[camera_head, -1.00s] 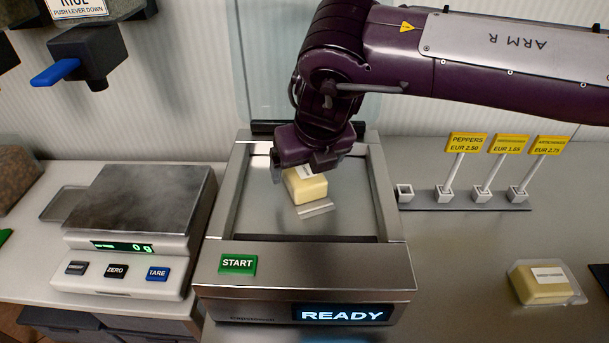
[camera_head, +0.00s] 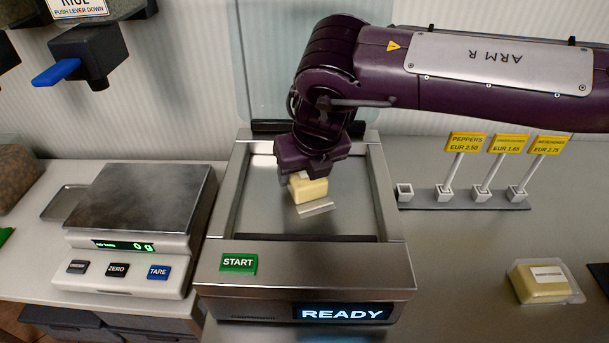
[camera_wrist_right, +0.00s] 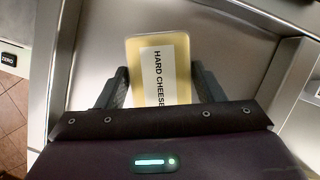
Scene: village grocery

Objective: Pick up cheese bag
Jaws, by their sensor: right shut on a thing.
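A pale yellow block of cheese (camera_head: 311,189) is in my right gripper (camera_head: 306,180), over the metal bed of the vacuum sealer (camera_head: 226,200). In the right wrist view the cheese (camera_wrist_right: 135,62) carries a white label reading "HARD CHEESE" and sits between the two dark fingers (camera_wrist_right: 157,88), which are shut on it. I cannot tell clearly whether its underside clears the bed. A second yellow block in a clear bag (camera_head: 543,290), with a white label too small to read, lies on the counter at the right. My left gripper is out of view.
The sealer's lid is raised; its front has a green START button (camera_head: 238,263) and a READY display (camera_head: 343,313). A scale (camera_head: 128,247) reading 0 g stands left. Yellow price signs (camera_head: 466,146) stand behind right. The counter between sealer and bagged block is clear.

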